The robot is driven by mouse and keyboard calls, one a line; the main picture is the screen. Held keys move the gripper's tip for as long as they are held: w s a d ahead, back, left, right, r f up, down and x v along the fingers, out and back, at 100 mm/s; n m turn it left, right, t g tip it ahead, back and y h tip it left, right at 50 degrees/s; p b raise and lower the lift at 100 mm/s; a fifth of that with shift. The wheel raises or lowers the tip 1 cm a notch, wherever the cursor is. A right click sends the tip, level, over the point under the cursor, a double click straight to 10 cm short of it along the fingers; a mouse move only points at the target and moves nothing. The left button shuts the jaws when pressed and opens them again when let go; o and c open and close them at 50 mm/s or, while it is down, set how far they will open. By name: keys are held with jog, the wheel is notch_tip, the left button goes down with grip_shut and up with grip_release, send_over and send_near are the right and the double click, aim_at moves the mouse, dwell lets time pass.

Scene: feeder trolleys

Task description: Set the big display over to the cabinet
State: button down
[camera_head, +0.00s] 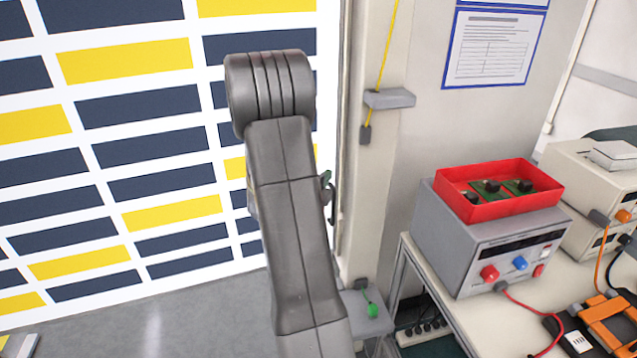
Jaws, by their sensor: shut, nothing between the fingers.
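I see neither a big display nor a cabinet that I can make out in the head view. My own grey arm rises through the middle of the picture and hides part of the wall and floor behind it. My gripper is not in view.
A white bench (462,322) stands at right, bearing a grey power supply (440,236) with a red tray (500,208) of small boards on top. Cream instruments (580,180) and an orange frame (607,318) are beside it. A patterned wall (135,105) stands behind.

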aim_at(326, 165)
jog(key=shift+w+a+p, duration=0.3)
jog(key=shift+w+a, duration=0.15)
jog(key=shift+w, duration=0.25)
jog(key=shift+w+a+p, duration=0.25)
jog(key=shift+w+a, duration=0.15)
jog(key=shift+w, duration=0.3)
